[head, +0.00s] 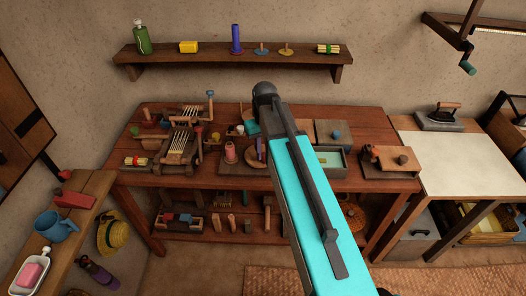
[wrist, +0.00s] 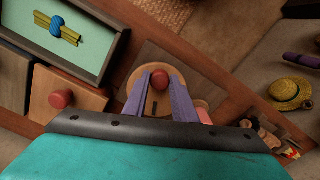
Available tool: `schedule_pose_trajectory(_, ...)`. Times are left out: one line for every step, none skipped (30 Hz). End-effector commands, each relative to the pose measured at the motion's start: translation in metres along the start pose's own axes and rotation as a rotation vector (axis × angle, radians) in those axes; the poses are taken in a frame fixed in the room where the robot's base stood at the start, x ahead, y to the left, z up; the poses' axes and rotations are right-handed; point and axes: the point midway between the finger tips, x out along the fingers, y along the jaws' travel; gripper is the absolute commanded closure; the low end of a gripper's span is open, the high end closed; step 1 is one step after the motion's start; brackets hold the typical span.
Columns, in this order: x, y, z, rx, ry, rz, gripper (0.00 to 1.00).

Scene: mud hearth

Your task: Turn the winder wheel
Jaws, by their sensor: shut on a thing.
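The winder wheel is a round pale wooden disc (wrist: 154,101) with a red knob (wrist: 160,79), seen from above in the wrist view. My gripper (wrist: 161,77) has its two purple fingers over the disc, shut on the red knob between their tips. In the head view a part of the wheel (head: 257,160) shows on the workbench, and my arm hides the rest of it and most of my gripper.
A pink spool (head: 230,153) stands close left of the wheel on the crowded workbench (head: 135,125). A shallow green-lined tray (wrist: 60,68) and wooden blocks lie near it. A wall shelf (head: 230,56) runs above. The pale table (head: 450,165) at right has clear room.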

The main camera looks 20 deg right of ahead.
Motion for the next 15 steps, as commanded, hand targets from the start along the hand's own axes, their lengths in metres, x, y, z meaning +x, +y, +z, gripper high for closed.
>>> schedule_pose_trajectory(0.0003,0.0003,0.0013,-0.02,-0.004,-0.002,0.98)
schedule_pose_trajectory(0.0003,0.0009,0.0013,-0.033,-0.004,-0.002,0.98)
schedule_pose_trajectory(0.0003,0.0015,0.0013,-0.046,-0.004,-0.002,0.98)
schedule_pose_trajectory(0.0003,0.0018,0.0013,-0.055,-0.004,-0.003,0.98)
schedule_pose_trajectory(0.0004,0.0022,0.0013,-0.063,-0.004,-0.002,0.98)
schedule_pose_trajectory(0.0004,0.0026,0.0013,-0.071,-0.005,-0.002,0.98)
schedule_pose_trajectory(0.0004,0.0028,0.0013,-0.076,-0.005,-0.003,0.98)
schedule_pose_trajectory(0.0005,0.003,0.0013,-0.08,-0.005,-0.002,0.98)
schedule_pose_trajectory(0.0005,0.0031,0.0014,-0.085,-0.005,-0.002,0.98)
schedule_pose_trajectory(0.0005,0.0033,0.0014,-0.088,-0.005,-0.002,0.98)
schedule_pose_trajectory(0.0005,0.0033,0.0014,-0.089,-0.005,-0.002,0.98)
schedule_pose_trajectory(0.0005,0.0034,0.0014,-0.091,-0.005,-0.002,0.98)
schedule_pose_trajectory(0.0005,0.0034,0.0015,-0.091,-0.005,-0.002,0.98)
schedule_pose_trajectory(0.0006,0.0035,0.0015,-0.091,-0.005,-0.002,0.98)
schedule_pose_trajectory(0.0006,0.0035,0.0015,-0.091,-0.005,-0.002,0.98)
